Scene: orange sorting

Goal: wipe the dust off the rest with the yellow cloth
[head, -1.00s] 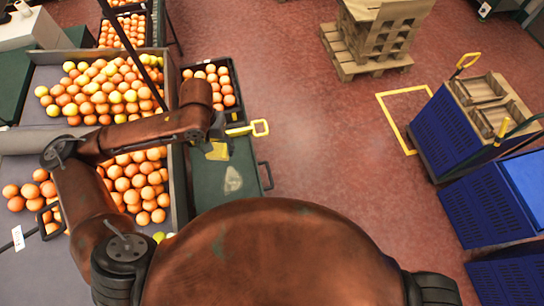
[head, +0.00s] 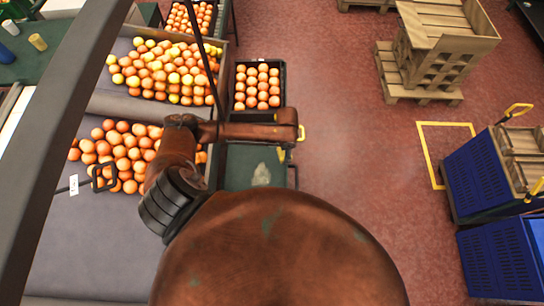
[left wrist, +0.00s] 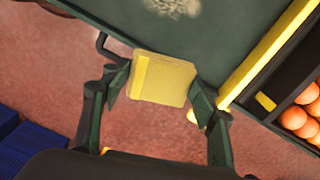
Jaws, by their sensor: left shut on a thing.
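The rest is a dark green flat surface (head: 238,168) beside the sorting bins, with a pale dust patch (head: 262,174) on it. The patch shows partly at the top edge of the left wrist view (left wrist: 175,7). My left gripper (left wrist: 160,88) is shut on the yellow cloth (left wrist: 162,78), a folded square between its fingers. In the head view the cloth (head: 282,156) shows only as a small piece under my arm, up and right of the patch, near the rest's outer edge. I cannot tell whether it touches the rest. My right gripper is not in view.
A black crate of oranges (head: 284,88) stands just beyond the rest, with a yellow bar (left wrist: 262,55) between. Bins of oranges (head: 170,75) lie to the left. Open red floor (head: 350,130) is at right, with pallets (head: 420,95) and blue crates (head: 478,180) further off.

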